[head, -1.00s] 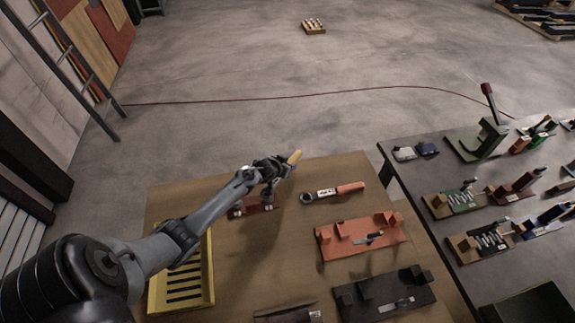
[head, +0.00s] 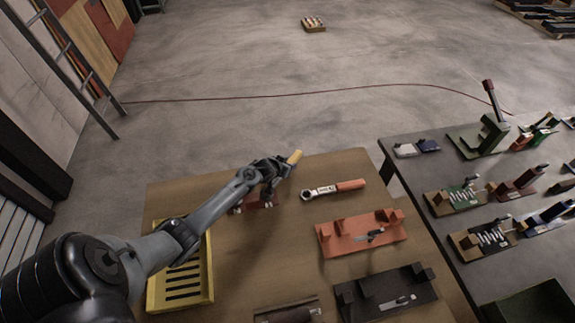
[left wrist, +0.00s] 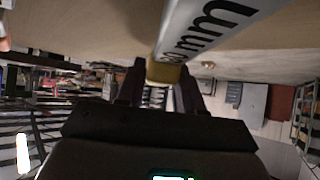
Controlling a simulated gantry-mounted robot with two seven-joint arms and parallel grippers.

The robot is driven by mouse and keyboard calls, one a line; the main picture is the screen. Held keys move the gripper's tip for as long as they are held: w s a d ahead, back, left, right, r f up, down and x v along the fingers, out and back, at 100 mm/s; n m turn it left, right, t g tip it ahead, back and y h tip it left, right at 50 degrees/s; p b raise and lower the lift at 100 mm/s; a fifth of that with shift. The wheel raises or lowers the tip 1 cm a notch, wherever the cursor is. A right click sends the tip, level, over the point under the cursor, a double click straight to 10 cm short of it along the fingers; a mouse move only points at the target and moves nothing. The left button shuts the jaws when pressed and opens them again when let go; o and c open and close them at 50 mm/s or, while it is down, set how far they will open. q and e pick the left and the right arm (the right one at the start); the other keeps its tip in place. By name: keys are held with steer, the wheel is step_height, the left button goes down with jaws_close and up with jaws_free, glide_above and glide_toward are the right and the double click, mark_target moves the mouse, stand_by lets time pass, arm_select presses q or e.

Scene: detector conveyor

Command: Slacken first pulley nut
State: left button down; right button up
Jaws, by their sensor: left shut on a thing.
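My left gripper (head: 270,178) is shut on a yellow-ended tool (head: 295,157), held above the far edge of the wooden table. In the left wrist view the fingers (left wrist: 160,88) close on its yellow part (left wrist: 164,72). A pale bar with dark "mm" lettering (left wrist: 205,28) runs from there out of the top of the view. A ratchet wrench with an orange handle (head: 350,185) lies on the table to the right of the gripper. I cannot make out a pulley or its nut. My right gripper is not in view.
A yellow slotted tray (head: 209,275) stands under my left arm. A small red-brown block (head: 240,207) is partly hidden below the gripper. An orange fixture (head: 345,246) and a black one (head: 385,315) lie at the right. A grey table (head: 440,160) holds several spring fixtures.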

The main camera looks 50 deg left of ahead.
arm_select(q)
steer(key=shift+r, duration=0.1)
stand_by(0.3)
steer(key=shift+a, duration=0.1)
steer(key=shift+s+a+n+y+p, duration=0.1)
steer(key=shift+a+n+y+p, duration=0.2)
steer(key=shift+n, duration=0.1)
steer(key=shift+s+a+n+g+y, duration=0.3)
steer(key=shift+a+n+y, duration=0.1)
steer(key=shift+a+n, duration=0.25)
steer(key=shift+s+a, duration=0.1)
steer(key=shift+s+a+n+g+y+p, duration=0.4)
steer(key=shift+a+n+y+p, duration=0.1)
steer(key=shift+a+n+y, duration=0.15)
steer(key=shift+s+a, duration=0.15)
steer(key=shift+a, duration=0.05)
steer(key=shift+a+n, duration=0.1)
steer(key=shift+n, duration=0.2)
